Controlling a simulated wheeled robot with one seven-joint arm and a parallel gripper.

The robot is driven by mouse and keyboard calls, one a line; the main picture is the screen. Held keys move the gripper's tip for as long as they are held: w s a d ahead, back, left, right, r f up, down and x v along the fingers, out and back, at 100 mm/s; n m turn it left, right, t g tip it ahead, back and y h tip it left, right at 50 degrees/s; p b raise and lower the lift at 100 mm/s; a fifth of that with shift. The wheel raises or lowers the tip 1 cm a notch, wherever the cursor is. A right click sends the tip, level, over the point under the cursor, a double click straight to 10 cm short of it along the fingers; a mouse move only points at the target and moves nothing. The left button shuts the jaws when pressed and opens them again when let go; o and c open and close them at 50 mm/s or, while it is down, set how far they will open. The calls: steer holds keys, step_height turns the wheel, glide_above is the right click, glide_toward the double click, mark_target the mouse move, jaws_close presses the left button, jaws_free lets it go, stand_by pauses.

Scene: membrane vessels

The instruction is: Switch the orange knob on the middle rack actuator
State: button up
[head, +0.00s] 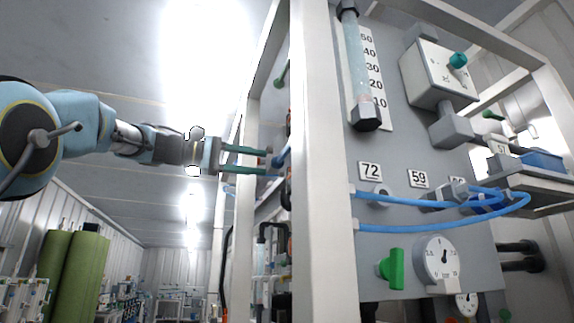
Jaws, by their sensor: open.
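My gripper (268,161) is left of centre, with its two green fingers apart and pointing right. It reaches toward the left frame posts of the rack, and nothing shows between the fingers. Small blue and dark parts show just beyond the fingertips, too small to tell apart. I see no clear orange knob on an actuator. A grey box (438,75) on the panel at the upper right carries a teal knob (458,60). A small reddish-orange spot (450,320) at the bottom edge is cut off. The posts hide much of the rack's inside.
A white post (322,160) stands between my gripper and the grey panel (400,140). The panel holds a flow tube (357,60), blue hoses (440,226), a green handle (396,268) and a gauge (438,258). Green rolls (75,275) stand at the lower left.

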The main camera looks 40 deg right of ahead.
steer(key=p+x, duration=0.2)
steer(key=x, duration=0.5)
steer(key=shift+s+d, duration=0.15)
steer(key=shift+d, duration=0.2)
jaws_close()
steer(key=shift+f, duration=0.1)
